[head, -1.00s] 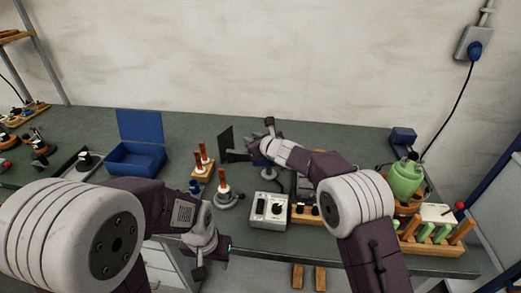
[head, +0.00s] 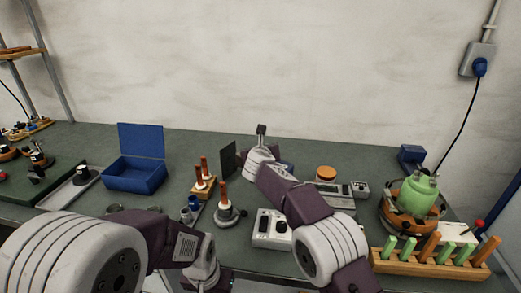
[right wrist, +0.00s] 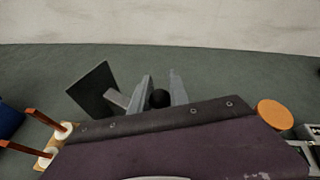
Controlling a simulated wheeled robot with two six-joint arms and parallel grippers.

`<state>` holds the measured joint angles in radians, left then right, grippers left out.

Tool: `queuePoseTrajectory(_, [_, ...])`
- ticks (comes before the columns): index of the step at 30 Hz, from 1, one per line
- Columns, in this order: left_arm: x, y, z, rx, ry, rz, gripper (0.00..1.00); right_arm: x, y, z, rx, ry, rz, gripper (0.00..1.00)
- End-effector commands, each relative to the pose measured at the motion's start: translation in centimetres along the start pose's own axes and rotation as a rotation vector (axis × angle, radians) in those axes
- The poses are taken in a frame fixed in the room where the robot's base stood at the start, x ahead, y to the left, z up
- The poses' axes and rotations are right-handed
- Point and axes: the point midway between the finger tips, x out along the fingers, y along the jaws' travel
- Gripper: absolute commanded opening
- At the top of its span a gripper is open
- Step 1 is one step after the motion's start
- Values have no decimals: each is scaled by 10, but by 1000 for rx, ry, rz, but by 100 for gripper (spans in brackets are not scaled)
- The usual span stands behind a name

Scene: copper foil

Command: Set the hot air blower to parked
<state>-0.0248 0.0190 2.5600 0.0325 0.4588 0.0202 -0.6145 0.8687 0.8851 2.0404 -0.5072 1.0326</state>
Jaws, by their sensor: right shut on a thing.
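In the right wrist view, my right gripper (right wrist: 159,84) has its two grey fingers on either side of a round black knob (right wrist: 159,98) and is shut on it. A dark square plate (right wrist: 92,90) with a short grey bar stands just left of the fingers. The plate also stands upright in the head view (head: 228,158), left of my right wrist. I take the knob and plate as parts of the hot air blower, but most of it is hidden. My right fingers are hidden in the head view. My left gripper (head: 212,279) is low at the bottom edge, its jaws unclear.
An open blue box (head: 135,176) stands at left. Red-brown spools on a wooden block (head: 204,184) are near the plate. A white control box (head: 268,233) lies below my right arm. A green pot (head: 413,190) and a wooden rack (head: 425,264) are at right.

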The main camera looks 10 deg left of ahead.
Motion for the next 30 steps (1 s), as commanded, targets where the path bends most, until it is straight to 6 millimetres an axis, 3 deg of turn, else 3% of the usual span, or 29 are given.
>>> queuePoseTrajectory(16, [-1, 0, 0, 0, 0, 0, 36, 2, -1, -6, 8, 13, -24, 0])
queuePoseTrajectory(17, [-1, 0, 0, 0, 0, 0, 36, 2, -1, -6, 7, 14, -24, 27])
queuePoseTrajectory(18, [-1, 0, 0, 0, 0, 0, 36, 2, -1, -5, 7, 13, -24, 38])
queuePoseTrajectory(19, [-1, 0, 0, 0, 0, 0, 36, 2, -1, -5, 7, 12, -24, 43])
queuePoseTrajectory(30, [2, 0, 0, 0, 0, 0, 36, -3, -1, -3, 8, 6, -21, 43])
